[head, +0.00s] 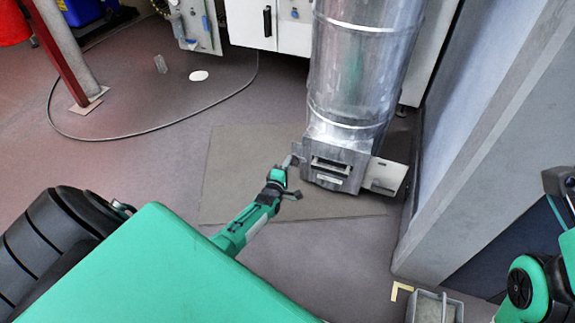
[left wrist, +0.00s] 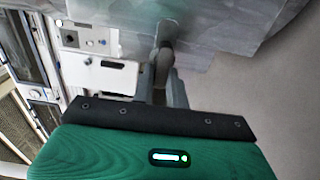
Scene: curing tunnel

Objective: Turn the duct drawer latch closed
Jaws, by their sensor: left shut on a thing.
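The duct drawer (head: 331,170) is a small metal box front with a slot, at the foot of a tall silver duct (head: 352,75) in the head view. My left gripper (head: 290,164) reaches in from the lower left to the drawer's left side. It is shut on the grey latch (left wrist: 165,50), a narrow lever standing out from a metal surface in the left wrist view. The fingers (left wrist: 162,88) cover part of the latch, and its exact angle is hard to tell. My right gripper is not in view; only parts of my right arm show.
A pale plate (head: 384,177) sticks out right of the drawer. A grey wall (head: 490,140) stands further right. A metal bin (head: 434,308) sits at the bottom right. A cable (head: 150,131) curves over the floor at left. White cabinets (head: 290,35) stand behind.

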